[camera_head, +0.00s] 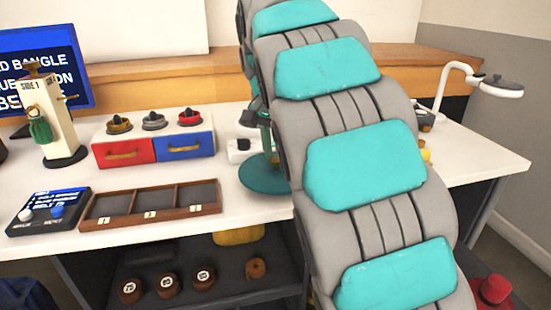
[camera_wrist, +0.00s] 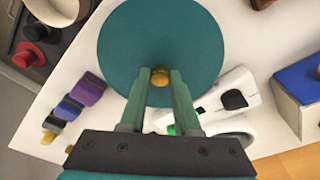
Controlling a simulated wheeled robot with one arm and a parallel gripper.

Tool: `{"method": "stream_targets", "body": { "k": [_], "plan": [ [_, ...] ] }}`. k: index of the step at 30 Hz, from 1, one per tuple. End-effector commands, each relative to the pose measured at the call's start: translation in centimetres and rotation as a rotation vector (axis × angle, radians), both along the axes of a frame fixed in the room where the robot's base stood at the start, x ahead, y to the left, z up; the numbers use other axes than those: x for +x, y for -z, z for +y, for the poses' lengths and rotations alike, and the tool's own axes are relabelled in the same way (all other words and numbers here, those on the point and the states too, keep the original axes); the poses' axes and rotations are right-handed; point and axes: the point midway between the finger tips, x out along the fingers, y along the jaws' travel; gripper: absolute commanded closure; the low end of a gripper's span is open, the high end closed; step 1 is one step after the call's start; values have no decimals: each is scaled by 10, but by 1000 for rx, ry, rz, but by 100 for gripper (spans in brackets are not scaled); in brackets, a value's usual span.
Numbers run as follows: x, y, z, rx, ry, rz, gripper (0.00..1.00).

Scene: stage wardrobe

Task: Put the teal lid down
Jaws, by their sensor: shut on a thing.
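The teal lid (camera_head: 262,180) is a flat round disc with a small golden knob. In the head view it is over the white tabletop, right of the drawer box and partly hidden by my arm. In the wrist view the lid (camera_wrist: 165,35) fills the upper middle. My gripper (camera_wrist: 160,76) is shut on its knob, with a green finger on each side. My gripper (camera_head: 270,150) also shows just above the disc in the head view. The lid looks about level; I cannot tell whether it touches the table.
A drawer box (camera_head: 153,148) with red and blue fronts stands left of the lid. A wooden three-compartment tray (camera_head: 150,216) lies at the front. A white device (camera_wrist: 235,95) is close beside the lid. Several small coloured blocks (camera_wrist: 88,92) stand near the table edge.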

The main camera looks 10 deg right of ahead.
Motion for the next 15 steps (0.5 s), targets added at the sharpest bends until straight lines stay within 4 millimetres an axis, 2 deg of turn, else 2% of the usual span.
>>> {"method": "stream_targets", "body": {
  "k": [4, 15],
  "plan": [
    [0, 12, 0, 0, -1, 0, 100],
    [0, 16, 0, -1, -1, -1, 100]
  ]
}}
